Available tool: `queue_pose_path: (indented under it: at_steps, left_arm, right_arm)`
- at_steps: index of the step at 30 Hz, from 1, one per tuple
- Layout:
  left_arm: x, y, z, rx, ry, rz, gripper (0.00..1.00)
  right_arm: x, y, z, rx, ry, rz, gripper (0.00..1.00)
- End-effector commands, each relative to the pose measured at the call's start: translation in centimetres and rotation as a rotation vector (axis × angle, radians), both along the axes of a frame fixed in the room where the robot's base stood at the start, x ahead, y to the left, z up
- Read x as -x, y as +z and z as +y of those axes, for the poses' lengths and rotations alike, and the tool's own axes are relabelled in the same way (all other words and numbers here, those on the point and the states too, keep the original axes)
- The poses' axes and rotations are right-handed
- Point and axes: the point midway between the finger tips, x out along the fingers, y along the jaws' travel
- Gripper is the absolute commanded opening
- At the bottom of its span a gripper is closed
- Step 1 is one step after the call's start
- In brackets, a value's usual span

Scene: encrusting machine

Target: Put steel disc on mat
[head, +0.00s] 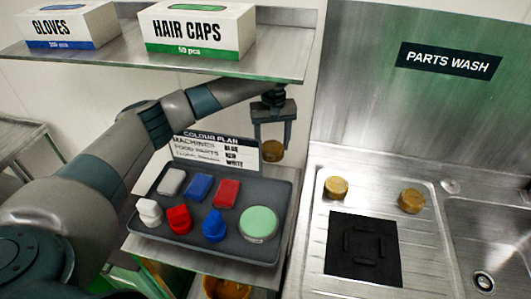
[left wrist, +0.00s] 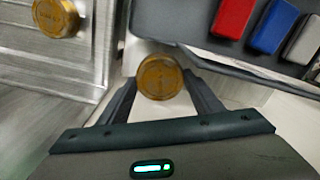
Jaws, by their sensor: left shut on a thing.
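My left gripper (head: 273,140) is shut on a gold-brown round disc (head: 272,151), which also shows between the fingers in the left wrist view (left wrist: 160,77). It holds the disc in the air, near the right back corner of the grey tray. The disc looks brass-coloured rather than steel. The black mat (head: 340,276), with a raised square outline, lies flat on the steel drainboard at the right, with nothing on it. Two similar gold discs (head: 336,187) (head: 411,201) sit on the drainboard behind the mat. My right gripper is not in view.
The grey tray (head: 283,235) holds several red, blue and white items and a green round pad (head: 259,223). A colour plan sign (head: 207,152) stands behind it. A shelf with boxes (head: 200,30) hangs above. A sink (head: 500,235) lies right of the drainboard.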

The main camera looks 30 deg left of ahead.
Motion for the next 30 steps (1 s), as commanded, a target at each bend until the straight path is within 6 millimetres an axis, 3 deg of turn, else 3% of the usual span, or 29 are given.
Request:
queue_pose_path:
  at_steps: [12, 16, 24, 30]
  left_arm:
    - [-2.6, -0.3, -10.0, 0.003, -0.002, -0.003, 0.2]
    - [-3.3, -0.2, -12.3, 0.002, 0.0, -0.003, 0.2]
    - [-3.9, 0.0, -14.9, 0.001, 0.001, -0.002, 0.2]
    - [-4.0, 0.1, -15.2, 0.0, 0.002, -0.002, 0.2]
  right_arm:
    - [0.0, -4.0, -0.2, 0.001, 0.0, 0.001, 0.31]
    - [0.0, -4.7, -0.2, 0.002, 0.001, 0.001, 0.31]
    - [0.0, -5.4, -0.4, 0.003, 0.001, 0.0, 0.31]
    - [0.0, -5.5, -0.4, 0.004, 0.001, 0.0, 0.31]
